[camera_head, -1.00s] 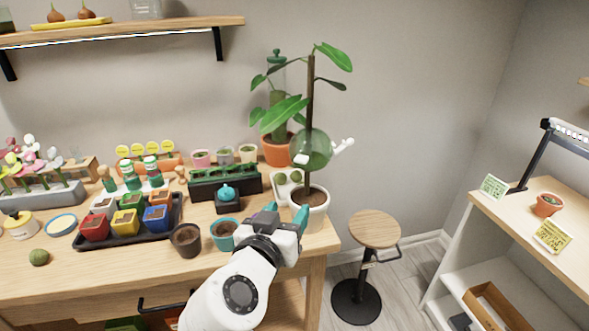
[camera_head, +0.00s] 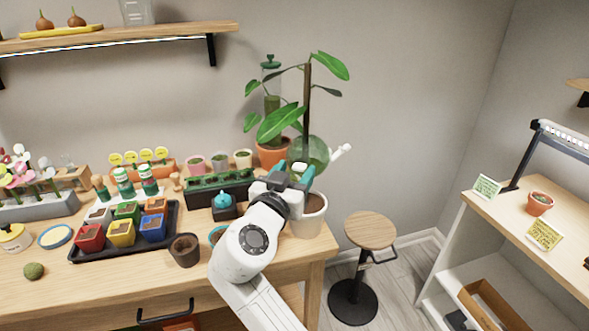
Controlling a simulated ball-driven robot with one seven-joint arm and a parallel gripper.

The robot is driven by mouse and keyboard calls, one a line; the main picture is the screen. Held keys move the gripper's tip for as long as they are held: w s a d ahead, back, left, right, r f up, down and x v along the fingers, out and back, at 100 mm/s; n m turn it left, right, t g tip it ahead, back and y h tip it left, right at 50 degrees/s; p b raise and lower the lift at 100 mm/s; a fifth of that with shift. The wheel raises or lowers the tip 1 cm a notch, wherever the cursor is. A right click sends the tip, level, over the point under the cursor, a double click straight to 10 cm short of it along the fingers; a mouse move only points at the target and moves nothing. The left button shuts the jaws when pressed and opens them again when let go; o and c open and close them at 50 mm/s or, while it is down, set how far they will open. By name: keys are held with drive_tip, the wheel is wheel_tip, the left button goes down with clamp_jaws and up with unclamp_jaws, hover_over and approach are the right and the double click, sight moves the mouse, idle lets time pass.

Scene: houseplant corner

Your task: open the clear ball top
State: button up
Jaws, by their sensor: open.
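The clear greenish ball (camera_head: 314,152) is around the stem of the tall leafy plant (camera_head: 308,95), above its white pot (camera_head: 311,212). A white piece (camera_head: 341,152) sticks out from the ball's right side. A small white tab (camera_head: 299,167) shows at the ball's lower left. My gripper (camera_head: 291,174) is open, its teal fingertips just in front of and below the ball's lower left, close to the tab. I cannot tell whether they touch it. My gripper hides part of the pot and its soil.
An orange-potted plant (camera_head: 271,155) with a clear green-capped cylinder stands behind left. A green planter (camera_head: 220,188), a teal-topped item (camera_head: 223,206) and a tray of coloured pots (camera_head: 78,255) lie left. A stool (camera_head: 370,230) stands right of the table.

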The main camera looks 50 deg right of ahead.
drive_tip(key=shift+d, duration=0.25)
clamp_jaws()
idle(0.4)
